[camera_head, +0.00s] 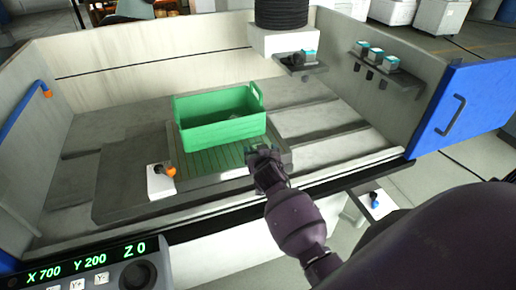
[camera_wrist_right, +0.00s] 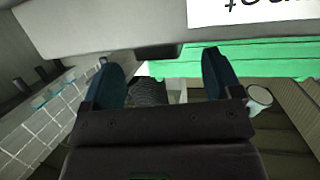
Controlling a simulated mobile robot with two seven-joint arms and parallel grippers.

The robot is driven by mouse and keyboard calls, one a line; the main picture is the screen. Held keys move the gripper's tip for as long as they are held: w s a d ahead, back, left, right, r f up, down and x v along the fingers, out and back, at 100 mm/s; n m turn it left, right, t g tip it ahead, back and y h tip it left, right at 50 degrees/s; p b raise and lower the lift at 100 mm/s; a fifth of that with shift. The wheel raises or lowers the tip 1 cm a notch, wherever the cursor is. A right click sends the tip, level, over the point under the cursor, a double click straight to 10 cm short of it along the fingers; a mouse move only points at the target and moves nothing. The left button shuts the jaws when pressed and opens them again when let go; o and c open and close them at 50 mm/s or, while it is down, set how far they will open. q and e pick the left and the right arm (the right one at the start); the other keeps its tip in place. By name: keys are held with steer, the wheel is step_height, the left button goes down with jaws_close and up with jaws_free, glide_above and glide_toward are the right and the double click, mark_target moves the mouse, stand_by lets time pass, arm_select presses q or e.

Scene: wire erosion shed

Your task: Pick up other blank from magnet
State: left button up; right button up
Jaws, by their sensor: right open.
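My right gripper (camera_head: 262,155) is at the front right corner of the slatted plate, likely the magnet (camera_head: 205,166), in the head view. In the right wrist view its two fingers (camera_wrist_right: 161,72) are spread apart with no object clearly held between them. A green crate (camera_head: 222,130) stands on the plate just behind the gripper; its green side (camera_wrist_right: 255,62) also shows in the right wrist view. My left gripper is not in view.
Small teal-topped blocks (camera_head: 375,54) sit on a right wall shelf. A blue door (camera_head: 463,108) with a handle is at right. A control panel (camera_head: 85,275) is front left.

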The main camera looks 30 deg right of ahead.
steer(key=shift+x, duration=1.25)
steer(key=c, duration=1.3)
